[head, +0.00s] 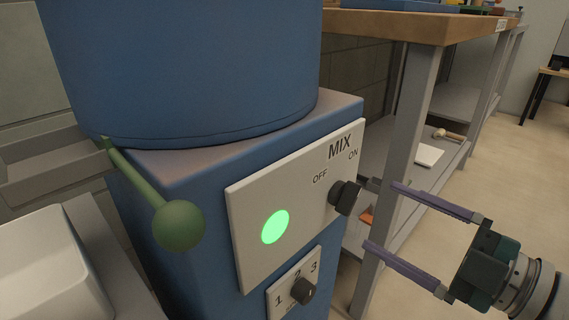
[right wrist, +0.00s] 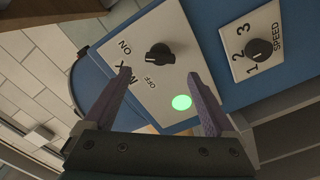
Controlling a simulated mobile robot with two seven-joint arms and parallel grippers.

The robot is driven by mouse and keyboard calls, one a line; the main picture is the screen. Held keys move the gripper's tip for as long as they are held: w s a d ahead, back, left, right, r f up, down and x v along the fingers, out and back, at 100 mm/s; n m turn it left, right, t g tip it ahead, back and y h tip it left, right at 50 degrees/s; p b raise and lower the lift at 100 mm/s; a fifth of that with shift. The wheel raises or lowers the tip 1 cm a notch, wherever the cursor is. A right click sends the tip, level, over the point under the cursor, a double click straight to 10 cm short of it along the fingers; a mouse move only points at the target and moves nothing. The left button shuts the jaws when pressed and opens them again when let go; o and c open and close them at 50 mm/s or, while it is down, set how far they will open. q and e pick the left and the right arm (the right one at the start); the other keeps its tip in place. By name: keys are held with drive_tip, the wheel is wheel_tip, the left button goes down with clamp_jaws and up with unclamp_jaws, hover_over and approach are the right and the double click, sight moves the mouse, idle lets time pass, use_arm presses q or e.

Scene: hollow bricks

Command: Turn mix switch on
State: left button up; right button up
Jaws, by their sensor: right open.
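The mix switch (head: 343,197) is a black rotary knob on a white panel (head: 240,200) marked MIX, OFF and ON, on the front of a blue machine. Which label the knob points at is hard to tell. A round green light (head: 275,227) on the same panel glows. My right gripper (head: 382,215) is open, with its two long purple fingers pointing at the knob from the right and apart from it. In the right wrist view, the knob (right wrist: 160,55) shows just beyond the gap between the fingertips (right wrist: 159,74). My left gripper is not in view.
A smaller speed panel with a black knob (head: 303,291) sits below. A green lever with a ball end (head: 178,226) sticks out at the machine's left. A shelving bench with a grey post (head: 405,130) stands behind my right gripper. Open floor lies at the right.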

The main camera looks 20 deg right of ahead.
drive_tip(key=v, duration=0.5)
drive_tip(key=shift+s+p, duration=0.1)
drive_tip(key=shift+p, duration=0.2)
